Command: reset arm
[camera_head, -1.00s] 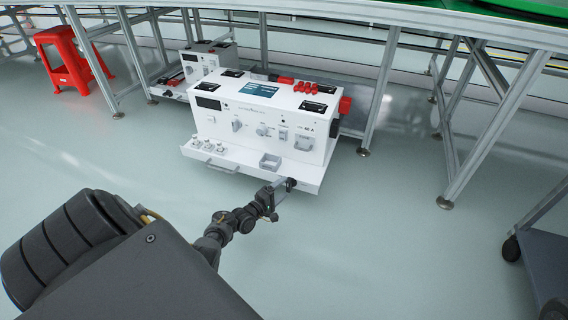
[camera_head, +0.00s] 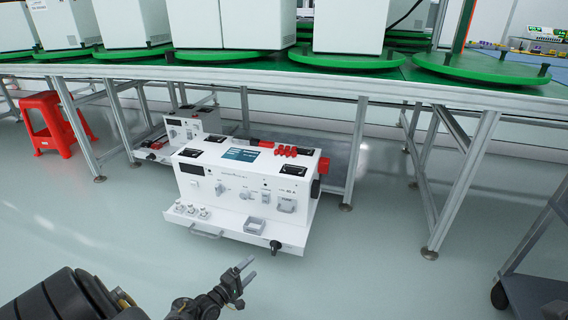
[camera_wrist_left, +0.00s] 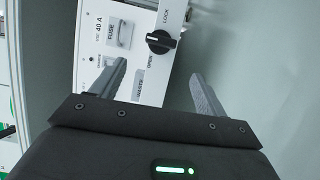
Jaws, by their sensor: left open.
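My left gripper (camera_head: 247,270) is low at the bottom centre of the head view. It is open and empty, in front of a white machine (camera_head: 228,180) that stands on the floor. A black knob (camera_head: 275,246) is on the machine's front ledge, apart from the fingers. In the left wrist view the open fingers (camera_wrist_left: 155,85) point at the machine's front panel, and the black knob (camera_wrist_left: 161,41) lies beyond them, between LOCK and OPEN marks. My right gripper is not in view.
A green-topped table (camera_head: 300,78) with turntables and white boxes stands behind the machine. A red stool (camera_head: 55,125) is at the left. A dark cart (camera_head: 530,285) is at the right. The floor between the machine and the cart is clear.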

